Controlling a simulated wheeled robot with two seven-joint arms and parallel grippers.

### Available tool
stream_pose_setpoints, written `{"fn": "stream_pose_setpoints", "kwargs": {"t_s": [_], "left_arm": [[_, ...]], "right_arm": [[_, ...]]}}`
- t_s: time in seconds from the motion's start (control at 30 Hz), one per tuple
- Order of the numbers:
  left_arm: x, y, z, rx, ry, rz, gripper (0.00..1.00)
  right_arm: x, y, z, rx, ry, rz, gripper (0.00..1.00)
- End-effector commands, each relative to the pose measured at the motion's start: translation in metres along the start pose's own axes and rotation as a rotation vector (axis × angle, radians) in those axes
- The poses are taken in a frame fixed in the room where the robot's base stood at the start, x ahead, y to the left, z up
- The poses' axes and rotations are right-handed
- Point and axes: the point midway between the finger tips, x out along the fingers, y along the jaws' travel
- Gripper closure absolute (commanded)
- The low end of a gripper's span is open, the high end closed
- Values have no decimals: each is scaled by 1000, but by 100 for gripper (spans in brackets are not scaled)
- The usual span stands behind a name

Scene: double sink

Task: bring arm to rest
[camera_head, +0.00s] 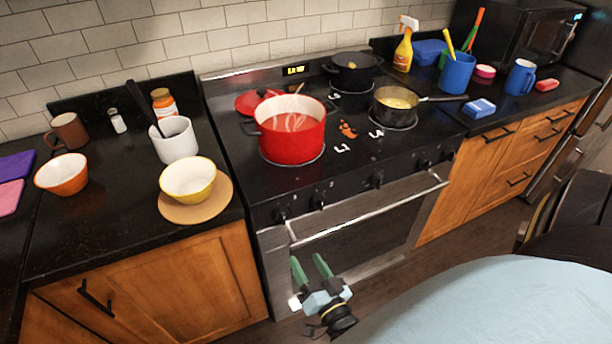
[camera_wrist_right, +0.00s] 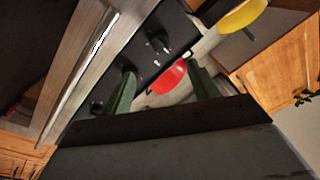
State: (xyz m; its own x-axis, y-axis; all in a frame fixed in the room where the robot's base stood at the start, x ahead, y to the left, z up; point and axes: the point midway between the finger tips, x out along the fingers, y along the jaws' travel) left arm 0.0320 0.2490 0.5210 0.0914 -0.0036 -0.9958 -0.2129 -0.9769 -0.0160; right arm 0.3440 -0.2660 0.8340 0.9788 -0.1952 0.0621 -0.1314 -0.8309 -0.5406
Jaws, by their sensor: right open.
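My right gripper (camera_head: 310,262) is low in front of the oven door (camera_head: 370,225) in the head view, below the cooktop's front edge. Its two green fingers are apart with nothing between them. The fingers (camera_wrist_right: 160,85) also show spread in the right wrist view, with the stove front and red pot beyond them. Most of my right arm is hidden in the head view. My left gripper is in neither view.
A red pot (camera_head: 292,140), a black pot (camera_head: 353,75) and a pan (camera_head: 396,118) stand on the cooktop. The left counter holds a yellow bowl (camera_head: 188,193) on a round board (camera_head: 221,203) near its front edge. Dark furniture (camera_head: 580,215) is at right.

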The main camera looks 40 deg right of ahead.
Motion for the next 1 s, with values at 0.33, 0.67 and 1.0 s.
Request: {"fn": "stream_pose_setpoints", "kwargs": {"t_s": [0.33,0.67,1.0], "left_arm": [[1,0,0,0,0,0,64],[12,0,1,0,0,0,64],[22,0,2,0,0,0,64]], "right_arm": [[-2,3,9,-15,-31,3,40],[-96,76,168,-310,-668,57,40],[-279,183,246,-669,-1403,100,40]]}}
